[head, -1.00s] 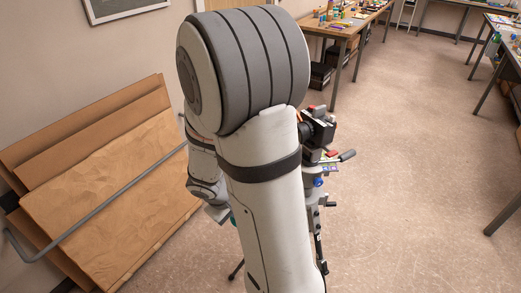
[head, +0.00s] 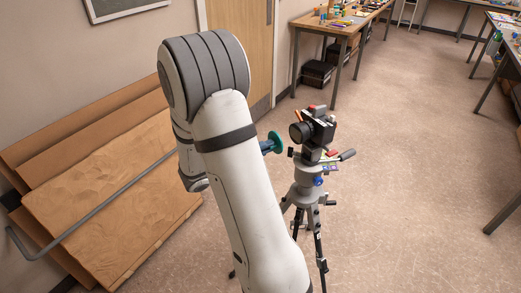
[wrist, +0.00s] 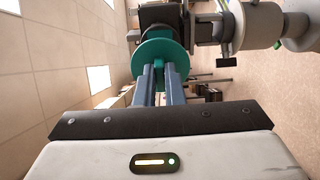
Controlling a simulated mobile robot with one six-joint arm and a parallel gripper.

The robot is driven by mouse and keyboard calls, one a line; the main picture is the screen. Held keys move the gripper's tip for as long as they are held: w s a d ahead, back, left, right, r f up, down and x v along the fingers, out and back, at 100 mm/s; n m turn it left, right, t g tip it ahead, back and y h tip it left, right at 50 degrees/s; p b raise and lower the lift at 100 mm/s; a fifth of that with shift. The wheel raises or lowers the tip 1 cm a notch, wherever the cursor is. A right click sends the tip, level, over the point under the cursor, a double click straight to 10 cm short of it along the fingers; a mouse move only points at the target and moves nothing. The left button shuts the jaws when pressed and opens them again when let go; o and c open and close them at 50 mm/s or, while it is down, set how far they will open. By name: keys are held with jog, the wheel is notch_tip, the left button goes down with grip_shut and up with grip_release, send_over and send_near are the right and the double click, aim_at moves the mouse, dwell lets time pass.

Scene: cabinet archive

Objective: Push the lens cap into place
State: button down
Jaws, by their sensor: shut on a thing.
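The lens cap is a teal disc with a knob at its back. In the wrist view the cap (wrist: 153,57) is held by that knob between the two blue-grey fingers of my gripper (wrist: 160,74). In the head view the cap (head: 276,141) stands roughly upright at the end of my gripper (head: 266,146); most of the gripper is hidden by my arm. The black camera (head: 318,126) sits on a tripod, its lens (head: 296,132) turned left toward the cap. A gap shows between cap and lens. In the wrist view the cap partly covers the dark camera (wrist: 160,16).
The grey tripod (head: 309,180) stands on open floor, with a handle (head: 347,155) sticking out right. Workbenches (head: 345,22) with small items stand at the back. Floor right of the tripod is clear.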

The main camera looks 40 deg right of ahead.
aim_at(277, 143)
jog(key=shift+f+b, duration=0.15)
jog(key=shift+b, duration=0.4)
jog(key=shift+s+d+b, duration=0.1)
jog(key=shift+d+b, duration=0.9)
jog(key=shift+d, duration=1.85)
jog(key=shift+d, duration=0.6)
jog(key=c, duration=1.5)
grip_release()
jog(key=shift+o, duration=0.6)
jog(key=o, duration=0.4)
jog(key=shift+b, duration=0.35)
